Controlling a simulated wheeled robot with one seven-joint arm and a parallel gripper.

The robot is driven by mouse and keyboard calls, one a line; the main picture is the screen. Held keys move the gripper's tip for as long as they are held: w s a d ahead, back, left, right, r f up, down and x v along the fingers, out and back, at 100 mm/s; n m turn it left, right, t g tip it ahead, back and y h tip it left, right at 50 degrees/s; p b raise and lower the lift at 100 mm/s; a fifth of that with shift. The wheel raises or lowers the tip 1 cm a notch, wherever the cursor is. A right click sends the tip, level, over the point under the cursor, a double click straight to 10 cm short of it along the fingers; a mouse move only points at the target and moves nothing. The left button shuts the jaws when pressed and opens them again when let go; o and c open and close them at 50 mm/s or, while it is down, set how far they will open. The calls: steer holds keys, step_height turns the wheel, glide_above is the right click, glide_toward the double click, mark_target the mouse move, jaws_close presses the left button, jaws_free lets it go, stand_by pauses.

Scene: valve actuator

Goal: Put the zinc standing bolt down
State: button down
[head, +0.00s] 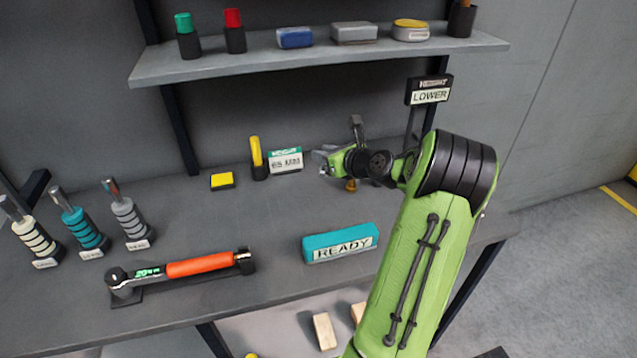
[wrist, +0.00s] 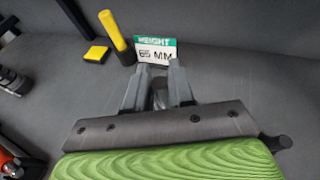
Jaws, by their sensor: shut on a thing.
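My gripper (wrist: 158,72) is shut on a small grey piece, the zinc bolt (wrist: 160,97), which shows only partly between the two grey fingers in the wrist view. Its lower end and its distance from the bench are hidden there. In the head view my gripper (head: 320,162) is over the back of the grey bench (head: 200,215), just right of the white and green card marked 65 MM (head: 286,161). The bolt cannot be made out clearly in that view. In the wrist view the card (wrist: 157,52) stands just beyond the fingertips.
A yellow-handled tool (head: 256,152) and a yellow block (head: 222,181) are left of the card. A teal READY block (head: 340,243) and an orange torque wrench (head: 190,267) lie nearer the front. A shelf (head: 300,64) overhangs the back. The bench between them is clear.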

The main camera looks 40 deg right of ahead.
step_height(320, 180, down, 8)
steer(key=shift+r+b, duration=0.1)
steer(key=shift+b, duration=1.15)
steer(key=shift+r, duration=0.15)
steer(key=c, duration=1)
jaws_free()
